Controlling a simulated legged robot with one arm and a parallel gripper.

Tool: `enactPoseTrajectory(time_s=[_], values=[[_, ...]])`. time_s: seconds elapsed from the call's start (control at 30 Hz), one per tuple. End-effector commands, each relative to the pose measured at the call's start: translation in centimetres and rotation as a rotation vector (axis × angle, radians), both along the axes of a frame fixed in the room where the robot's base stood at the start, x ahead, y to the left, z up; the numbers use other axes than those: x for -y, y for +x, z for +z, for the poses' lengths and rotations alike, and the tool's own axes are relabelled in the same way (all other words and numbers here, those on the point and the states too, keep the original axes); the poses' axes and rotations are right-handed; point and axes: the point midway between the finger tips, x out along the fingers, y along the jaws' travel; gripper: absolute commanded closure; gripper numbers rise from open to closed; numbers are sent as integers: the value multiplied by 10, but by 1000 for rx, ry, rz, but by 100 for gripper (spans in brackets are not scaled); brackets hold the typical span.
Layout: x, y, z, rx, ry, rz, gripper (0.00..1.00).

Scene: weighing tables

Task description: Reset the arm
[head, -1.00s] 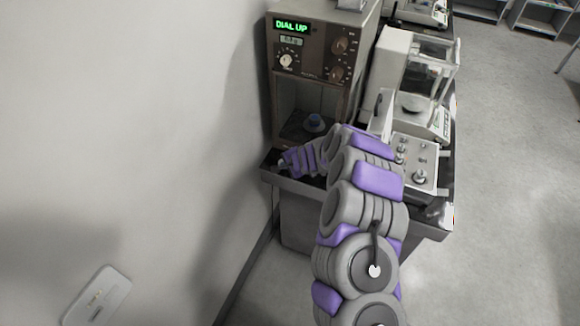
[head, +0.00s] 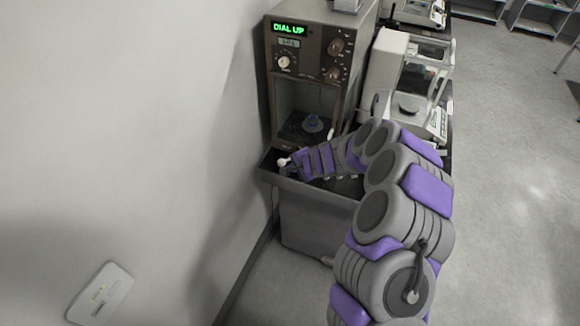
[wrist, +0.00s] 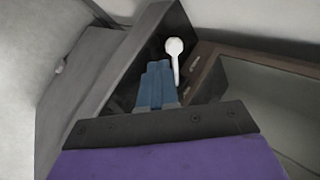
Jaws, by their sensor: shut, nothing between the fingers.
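My arm reaches forward from the lower right of the head view. Its gripper (head: 290,167) is over the front left edge of the dark table, below and in front of the brown instrument (head: 309,57). In the wrist view, the two blue fingers of my gripper (wrist: 157,75) are together with nothing between them. A white round-headed piece on a thin stem (wrist: 174,47) shows just beside the fingertips. It also shows in the head view (head: 283,162), at the left end of the gripper. I cannot tell whether the fingers touch it.
The wall is close on the left. Open floor (head: 510,200) lies to the right.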

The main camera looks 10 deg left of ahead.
Motion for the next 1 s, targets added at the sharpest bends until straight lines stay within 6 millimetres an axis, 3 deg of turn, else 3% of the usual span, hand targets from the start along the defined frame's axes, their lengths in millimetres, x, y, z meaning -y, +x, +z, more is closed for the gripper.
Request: enactPoseTrajectory(time_s=[0.1, 0.3, 0.7, 0.83, 1.0], values=[[5, -11, 18, 3, 3, -1, 100], [13, -22, 32, 2, 0, -1, 100], [12, -29, 45, 9, 6, 16, 100], [-3, -42, 78, 36, 35, 101, 100], [-25, -84, 148, 98, 61, 304, 100]])
